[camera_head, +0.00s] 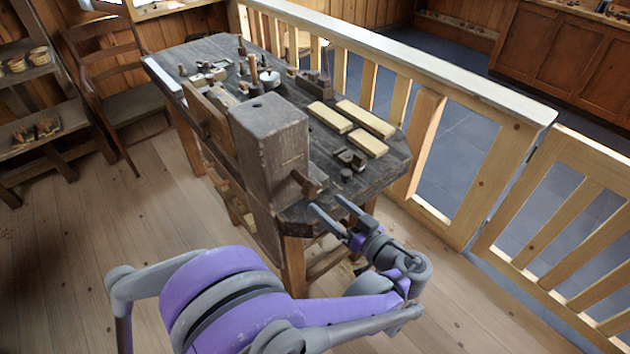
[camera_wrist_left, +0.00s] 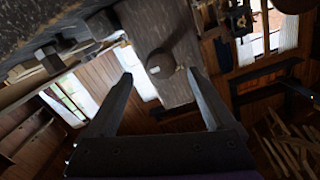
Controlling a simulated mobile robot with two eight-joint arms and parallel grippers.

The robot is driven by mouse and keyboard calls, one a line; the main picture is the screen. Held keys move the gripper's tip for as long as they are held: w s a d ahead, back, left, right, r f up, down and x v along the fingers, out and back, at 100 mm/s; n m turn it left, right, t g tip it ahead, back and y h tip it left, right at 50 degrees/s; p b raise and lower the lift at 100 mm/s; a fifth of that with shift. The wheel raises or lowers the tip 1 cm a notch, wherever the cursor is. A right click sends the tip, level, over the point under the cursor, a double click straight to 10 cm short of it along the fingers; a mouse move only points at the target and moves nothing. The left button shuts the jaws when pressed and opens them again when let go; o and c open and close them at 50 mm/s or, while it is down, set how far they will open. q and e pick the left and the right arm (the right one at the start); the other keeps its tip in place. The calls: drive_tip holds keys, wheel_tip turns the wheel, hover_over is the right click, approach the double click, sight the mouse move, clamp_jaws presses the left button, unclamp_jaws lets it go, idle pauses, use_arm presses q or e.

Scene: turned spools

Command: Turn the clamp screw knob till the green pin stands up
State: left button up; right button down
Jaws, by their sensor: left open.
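My left gripper (camera_head: 328,204) reaches in at the near end of the workbench, its two fingers apart and empty. It is just right of a brown wooden piece (camera_head: 308,183) that sticks out from the foot of a tall dark wooden block (camera_head: 270,135). In the left wrist view the open fingers (camera_wrist_left: 160,74) lie on either side of a worn wooden post (camera_wrist_left: 158,30) with a round boss (camera_wrist_left: 160,64) and a small pale spot. This boss may be the clamp screw knob; I cannot tell for sure. I see no green pin in either view. The right gripper is not in view.
The dark workbench (camera_head: 385,168) holds pale wooden bars (camera_head: 331,117), small dark parts (camera_head: 350,158) and tools at the far end. A wooden railing (camera_head: 440,100) runs along its right side. A chair (camera_head: 115,100) and shelves stand left. The floor in front is clear.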

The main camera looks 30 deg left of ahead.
sight(303, 178)
use_arm(q)
drive_tip(key=shift+a+r+n, duration=0.25)
drive_tip(key=shift+a+n, duration=0.05)
drive_tip(key=shift+n, duration=0.1)
drive_tip(key=x, duration=1)
drive_tip(key=shift+w+r+p, duration=0.15)
drive_tip(key=shift+r+p, duration=0.05)
drive_tip(key=shift+p, duration=0.15)
drive_tip(key=c, duration=1.4)
